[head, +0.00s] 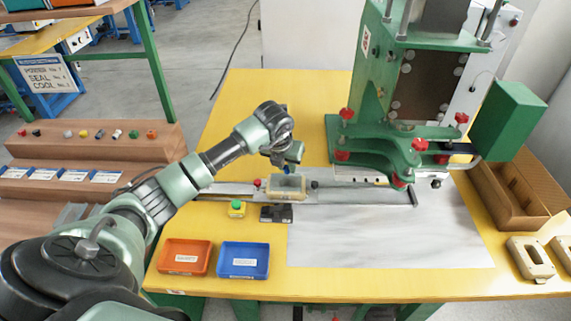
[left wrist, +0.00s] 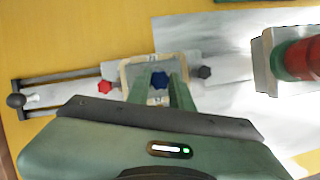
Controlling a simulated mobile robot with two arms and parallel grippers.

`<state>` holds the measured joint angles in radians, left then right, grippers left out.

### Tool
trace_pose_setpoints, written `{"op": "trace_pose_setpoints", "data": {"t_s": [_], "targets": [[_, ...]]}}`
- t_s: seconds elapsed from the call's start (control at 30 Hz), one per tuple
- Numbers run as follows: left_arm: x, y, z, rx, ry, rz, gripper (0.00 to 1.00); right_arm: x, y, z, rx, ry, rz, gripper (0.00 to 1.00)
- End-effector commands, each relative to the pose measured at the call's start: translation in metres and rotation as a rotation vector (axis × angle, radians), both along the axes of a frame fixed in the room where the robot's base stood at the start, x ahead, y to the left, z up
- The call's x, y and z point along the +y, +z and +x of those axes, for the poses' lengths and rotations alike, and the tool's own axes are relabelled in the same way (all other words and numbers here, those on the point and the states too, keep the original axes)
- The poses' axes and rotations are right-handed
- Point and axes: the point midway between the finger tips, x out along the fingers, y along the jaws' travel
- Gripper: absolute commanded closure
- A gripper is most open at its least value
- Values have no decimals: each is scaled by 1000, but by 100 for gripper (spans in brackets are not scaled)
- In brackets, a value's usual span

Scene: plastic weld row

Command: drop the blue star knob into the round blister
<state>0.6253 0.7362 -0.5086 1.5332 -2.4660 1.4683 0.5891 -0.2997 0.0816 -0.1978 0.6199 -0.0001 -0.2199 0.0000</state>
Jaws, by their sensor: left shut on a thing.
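My left gripper (head: 287,166) is shut on the blue star knob (left wrist: 160,80), which shows dark blue between the fingertips in the left wrist view. In the head view only a small bit of the knob shows under the fingers. The gripper is just above a beige fixture (head: 288,195) on the metal slide rail. The fixture frames a clear, pale hollow; its far rim shows around the knob in the left wrist view (left wrist: 137,65). The blister's round outline cannot be made out, and the gap between knob and blister cannot be told. My right gripper is out of view.
A green press (head: 400,150) with red knobs stands right of the fixture. An orange tray (head: 185,268) and a blue tray (head: 243,276) lie at the front left. A cardboard box (head: 500,203) stands at the right.

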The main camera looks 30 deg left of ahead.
Motion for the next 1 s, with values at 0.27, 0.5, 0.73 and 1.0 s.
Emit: {"op": "trace_pose_setpoints", "data": {"t_s": [0.27, 0.5, 0.73, 1.0], "targets": [[4, -11, 0, 1, 39, 0, 100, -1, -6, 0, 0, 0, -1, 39], [4, -31, 0, 2, 38, -1, 100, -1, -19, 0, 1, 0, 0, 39], [4, -46, 0, 0, 36, 0, 100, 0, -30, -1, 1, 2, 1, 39], [4, -46, 0, 0, 35, -1, 100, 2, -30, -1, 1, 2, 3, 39]]}}
